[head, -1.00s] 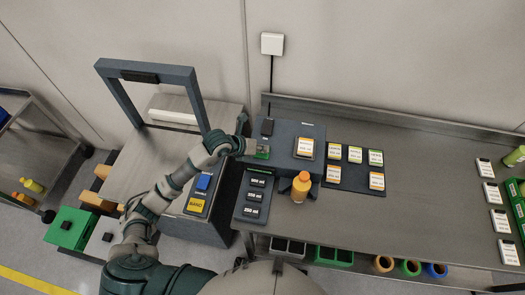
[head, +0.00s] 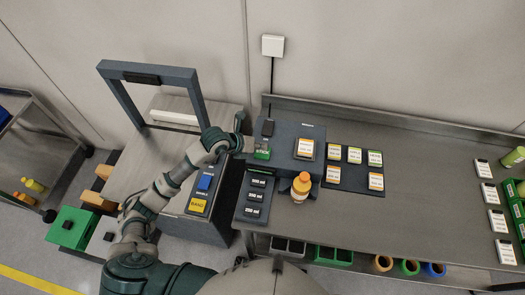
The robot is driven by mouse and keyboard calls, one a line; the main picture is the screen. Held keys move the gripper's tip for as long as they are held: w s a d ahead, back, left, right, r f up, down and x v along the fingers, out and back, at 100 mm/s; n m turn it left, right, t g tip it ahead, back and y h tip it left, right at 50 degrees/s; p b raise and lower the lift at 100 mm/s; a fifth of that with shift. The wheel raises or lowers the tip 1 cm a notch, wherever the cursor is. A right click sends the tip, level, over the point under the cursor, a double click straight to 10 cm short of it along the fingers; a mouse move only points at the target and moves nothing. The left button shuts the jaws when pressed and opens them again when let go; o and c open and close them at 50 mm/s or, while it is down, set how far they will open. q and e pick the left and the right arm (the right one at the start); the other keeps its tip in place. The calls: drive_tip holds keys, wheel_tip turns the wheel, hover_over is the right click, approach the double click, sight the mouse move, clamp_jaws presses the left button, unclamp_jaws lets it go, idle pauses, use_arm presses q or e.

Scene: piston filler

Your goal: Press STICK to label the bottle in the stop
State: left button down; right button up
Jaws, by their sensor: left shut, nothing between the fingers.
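The green STICK button (head: 262,154) sits on the left part of the dark labeller (head: 285,133) on the bench. My left gripper (head: 247,146) is shut and empty, just left of the button and apart from it as far as I can tell. The orange bottle (head: 301,188) stands upright at the labeller's front, in the dark stop. Whether a label is on it is hard to tell. An orange-edged label card (head: 305,149) lies on the labeller's top. My right gripper is not in view.
A dark panel with volume buttons (head: 257,195) lies left of the bottle. A board of label cards (head: 354,178) is right of the labeller. A machine with blue and yellow buttons (head: 197,204) stands left. The bench's middle right is clear.

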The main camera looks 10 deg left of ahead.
sight(261, 153)
use_arm(q)
drive_tip(key=shift+r, duration=0.1)
wheel_tip(261, 153, up, 5)
drive_tip(key=p, duration=0.3)
drive_tip(key=shift+p, duration=0.35)
idle(0.6)
